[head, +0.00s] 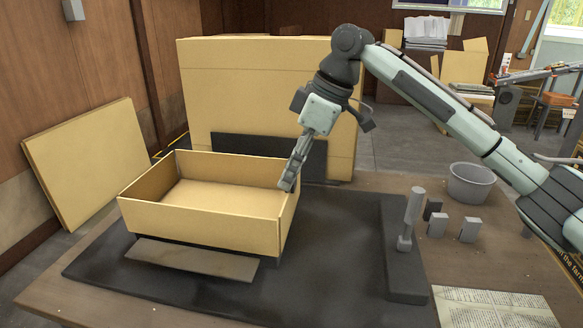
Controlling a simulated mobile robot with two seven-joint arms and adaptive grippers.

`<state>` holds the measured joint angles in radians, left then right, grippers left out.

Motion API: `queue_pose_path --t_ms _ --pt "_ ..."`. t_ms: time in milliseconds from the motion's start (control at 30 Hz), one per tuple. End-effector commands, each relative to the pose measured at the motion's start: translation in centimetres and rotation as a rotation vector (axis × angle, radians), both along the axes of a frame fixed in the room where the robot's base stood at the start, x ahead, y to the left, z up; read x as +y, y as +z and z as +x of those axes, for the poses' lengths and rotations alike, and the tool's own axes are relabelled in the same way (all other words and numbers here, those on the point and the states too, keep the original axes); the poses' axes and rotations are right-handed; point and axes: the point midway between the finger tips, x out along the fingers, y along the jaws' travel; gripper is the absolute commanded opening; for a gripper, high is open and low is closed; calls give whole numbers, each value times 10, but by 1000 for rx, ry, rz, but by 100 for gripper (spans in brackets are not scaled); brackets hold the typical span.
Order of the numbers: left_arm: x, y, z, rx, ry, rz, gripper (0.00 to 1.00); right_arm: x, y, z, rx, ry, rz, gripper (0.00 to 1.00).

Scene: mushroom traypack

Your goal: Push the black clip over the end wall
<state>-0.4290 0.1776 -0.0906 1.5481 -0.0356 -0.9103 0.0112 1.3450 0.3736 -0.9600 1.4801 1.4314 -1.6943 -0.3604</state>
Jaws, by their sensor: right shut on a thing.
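An open cardboard tray (190,225) stands on the black mat, with its end wall (289,222) at the right. My right gripper (288,184) points down at the top of that end wall, near its back corner. It is shut on a small dark thing, which I take to be the black clip; the fingers hide most of it. I cannot tell whether the clip touches the wall. The tray looks empty inside. My left gripper is not in view.
On the right stand a grey upright handle (412,215), a dark block (432,209), two grey blocks (438,226) (469,231) and a grey bucket (470,183). A flat strip (190,259) lies before the tray. The mat (335,265) is clear right of the tray.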

Motion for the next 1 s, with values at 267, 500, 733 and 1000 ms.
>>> queue_pose_path --t_ms 267,500,733,1000 --pt "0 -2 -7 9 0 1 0 0 -2 0 0 0 0 12" --pt "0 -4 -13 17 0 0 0 0 -2 0 0 0 0 32" --pt "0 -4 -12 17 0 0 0 0 -3 0 0 0 0 51" --pt "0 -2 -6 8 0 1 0 0 -2 0 0 0 0 67"
